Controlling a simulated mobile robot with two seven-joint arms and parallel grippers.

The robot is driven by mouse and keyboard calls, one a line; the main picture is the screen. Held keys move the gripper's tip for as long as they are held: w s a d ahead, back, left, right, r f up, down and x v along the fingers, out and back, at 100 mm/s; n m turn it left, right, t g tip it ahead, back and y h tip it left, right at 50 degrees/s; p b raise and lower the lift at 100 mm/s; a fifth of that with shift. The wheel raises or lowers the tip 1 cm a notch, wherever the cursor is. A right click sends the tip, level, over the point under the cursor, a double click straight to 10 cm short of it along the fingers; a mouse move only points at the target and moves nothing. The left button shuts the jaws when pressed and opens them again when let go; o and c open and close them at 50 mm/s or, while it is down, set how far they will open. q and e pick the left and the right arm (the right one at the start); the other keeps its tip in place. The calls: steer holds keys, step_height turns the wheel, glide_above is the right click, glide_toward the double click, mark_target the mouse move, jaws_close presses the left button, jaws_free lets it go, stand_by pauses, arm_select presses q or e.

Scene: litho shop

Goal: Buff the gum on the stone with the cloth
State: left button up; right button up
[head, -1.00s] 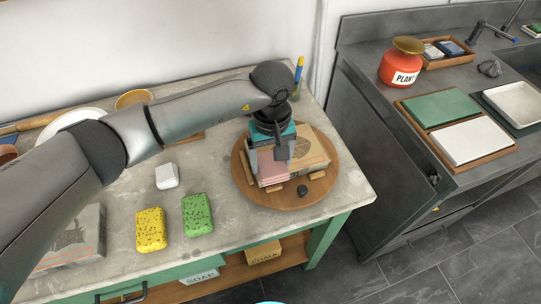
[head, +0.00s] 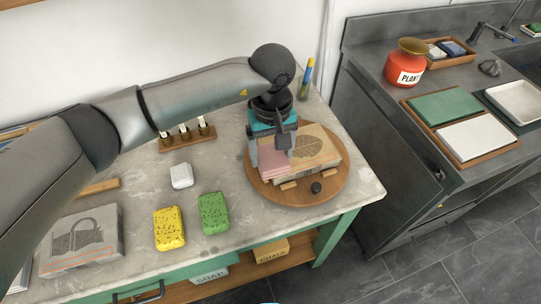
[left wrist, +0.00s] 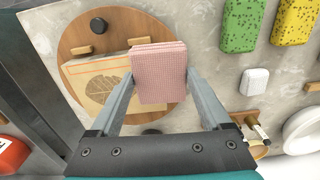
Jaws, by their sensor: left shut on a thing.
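The stone (head: 316,146) is a tan slab with a brown leaf drawing, lying on a round wooden turntable (head: 330,186) between small wooden blocks. My left gripper (head: 272,158) is shut on a folded pink cloth (head: 273,163) over the stone's left part. In the left wrist view the cloth (left wrist: 159,75) sits between the two fingers and covers one end of the stone (left wrist: 95,88). I cannot tell whether the cloth touches the stone. No separate gum layer can be made out. My right gripper does not show.
A yellow sponge (head: 169,228), a green sponge (head: 214,213) and a white block (head: 181,176) lie left of the turntable. Another stone with a jug drawing (head: 85,240) is at the front left. A small bottle rack (head: 187,138) stands behind. The sink counter (head: 380,70) is at right.

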arm_select(q)
step_height(320, 180, up, 3)
steer(key=shift+r+p, duration=0.15)
steer(key=shift+p, duration=0.5)
steer(key=shift+r, duration=0.35)
